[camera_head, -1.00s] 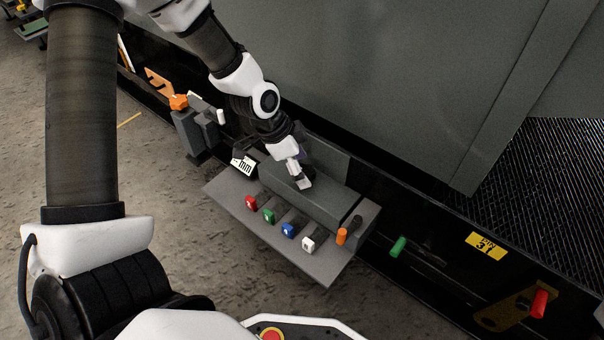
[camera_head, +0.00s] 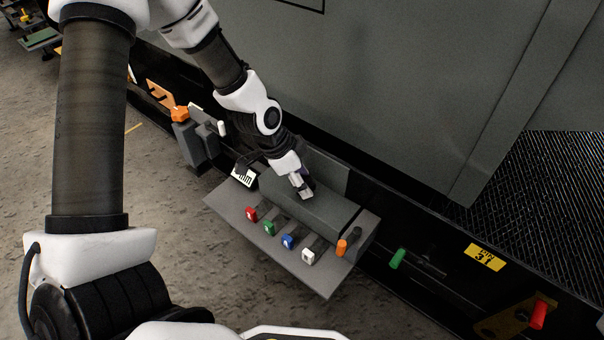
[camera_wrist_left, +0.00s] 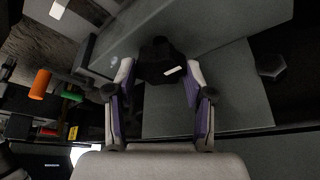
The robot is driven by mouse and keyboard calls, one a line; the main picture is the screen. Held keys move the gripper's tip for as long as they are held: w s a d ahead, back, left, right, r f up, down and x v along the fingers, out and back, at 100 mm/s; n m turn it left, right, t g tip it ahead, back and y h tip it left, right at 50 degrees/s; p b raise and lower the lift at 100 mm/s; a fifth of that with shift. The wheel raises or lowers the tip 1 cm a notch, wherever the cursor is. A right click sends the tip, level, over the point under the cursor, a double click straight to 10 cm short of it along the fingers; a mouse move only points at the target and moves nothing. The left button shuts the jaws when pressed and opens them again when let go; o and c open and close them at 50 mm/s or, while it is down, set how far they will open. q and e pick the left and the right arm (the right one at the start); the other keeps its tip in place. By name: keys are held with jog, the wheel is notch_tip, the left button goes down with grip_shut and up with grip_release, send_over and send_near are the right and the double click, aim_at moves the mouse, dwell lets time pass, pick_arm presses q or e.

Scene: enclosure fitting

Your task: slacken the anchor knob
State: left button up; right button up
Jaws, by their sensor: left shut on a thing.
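My left gripper (camera_head: 304,192) reaches down onto the dark grey block at the back of the grey shelf. In the left wrist view, its two fingers (camera_wrist_left: 158,84) are on either side of a black knob (camera_wrist_left: 157,50) with a small white mark, and they are shut on it. I take this to be the anchor knob; in the head view it is mostly hidden by the gripper. How far it is turned cannot be told. My right gripper is not in view.
Red (camera_head: 251,214), green (camera_head: 269,228), blue (camera_head: 288,242) and white (camera_head: 308,257) knobs line the shelf (camera_head: 230,212), with an orange handle (camera_head: 342,247) at its right. A large grey panel (camera_head: 380,90) rises behind. A hex bolt (camera_wrist_left: 271,66) shows right of the knob.

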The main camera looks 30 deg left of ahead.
pick_arm(q)
jog(key=n+p, duration=0.1)
jog(key=p, duration=0.2)
jog(key=n+y+p, duration=0.1)
jog(key=p, duration=0.2)
jog(key=n+p, duration=0.2)
jog(key=p, duration=0.1)
jog(key=shift+s+d+r+t, duration=0.1)
jog(key=shift+s+r+t, duration=0.05)
jog(key=shift+r+t, duration=0.2)
jog(key=n+y+p, duration=0.1)
jog(key=n+p, duration=0.1)
jog(key=n+y+p, duration=0.1)
jog(key=n+p, duration=0.1)
jog(key=shift+d+f+t, duration=0.1)
jog(key=shift+f+t, duration=0.1)
jog(key=shift+t, duration=0.05)
jog(key=n+y+p, duration=0.1)
jog(key=n, duration=0.1)
jog(key=n+p, duration=0.2)
jog(key=n, duration=0.1)
jog(key=shift+d+y, duration=0.1)
jog(key=shift+y, duration=0.3)
jog(key=n+g+y+p, duration=0.1)
jog(key=n+p, duration=0.3)
jog(key=shift+d+n, duration=0.1)
jog(key=shift+n, duration=0.2)
jog(key=shift+f+n+g+y+p, duration=0.15)
jog(key=shift+n+g+y+p, duration=0.55)
jog(key=shift+n, duration=0.8)
